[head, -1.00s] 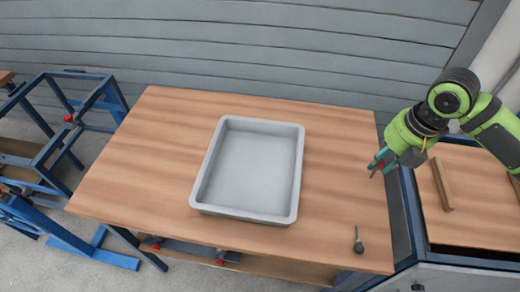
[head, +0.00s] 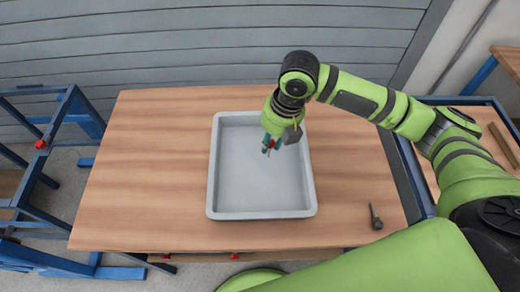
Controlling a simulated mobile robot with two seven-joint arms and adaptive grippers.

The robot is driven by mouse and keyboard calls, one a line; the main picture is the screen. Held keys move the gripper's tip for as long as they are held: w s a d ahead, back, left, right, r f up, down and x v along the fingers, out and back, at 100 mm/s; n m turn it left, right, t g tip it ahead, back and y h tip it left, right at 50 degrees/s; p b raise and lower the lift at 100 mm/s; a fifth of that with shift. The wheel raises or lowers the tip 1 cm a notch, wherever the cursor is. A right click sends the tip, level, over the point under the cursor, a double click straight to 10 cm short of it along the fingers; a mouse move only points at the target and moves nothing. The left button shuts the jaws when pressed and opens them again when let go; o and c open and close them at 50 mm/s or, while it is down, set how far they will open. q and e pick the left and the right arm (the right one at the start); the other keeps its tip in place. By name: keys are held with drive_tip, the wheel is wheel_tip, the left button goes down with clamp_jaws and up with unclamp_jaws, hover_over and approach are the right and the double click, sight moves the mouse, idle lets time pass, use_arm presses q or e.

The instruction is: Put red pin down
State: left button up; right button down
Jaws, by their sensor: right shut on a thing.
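The red pin (head: 270,145) is a small red piece held between the fingers of my right gripper (head: 269,148). My right gripper is shut on it and points down over the inside of the grey tray (head: 213,190), near the upper middle of its floor. I cannot tell how high the pin is above the tray floor. The fingers hide much of the pin. My left gripper is not in view.
A dark pin-like part (head: 376,218) lies on the right front of the wooden table (head: 140,180). The tray looks empty. A second bench with a wooden bar (head: 503,143) is at the right. Blue metal frames (head: 40,150) stand at the left. The table's left side is clear.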

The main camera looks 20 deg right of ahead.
drive_tip(key=shift+w+a+f+p, duration=0.15)
drive_tip(key=shift+a+f, duration=0.25)
drive_tip(key=shift+f, duration=0.5)
drive_tip(key=shift+a+f+p, duration=0.2)
drive_tip(key=shift+a+f, duration=0.2)
drive_tip(key=shift+f, duration=0.5)
drive_tip(key=shift+w+a+f+p, duration=0.15)
drive_tip(key=shift+a+f, duration=0.25)
drive_tip(key=shift+f, duration=0.5)
drive_tip(key=shift+f, duration=0.15)
drive_tip(key=c, duration=1.1)
unclamp_jaws()
drive_tip(key=shift+o, duration=0.2)
drive_tip(key=r, duration=0.4)
drive_tip(key=d+r, duration=0.1)
drive_tip(key=r, duration=0.3)
drive_tip(key=s+d+r+b, duration=0.1)
drive_tip(key=r, duration=0.3)
drive_tip(key=shift+s, duration=0.1)
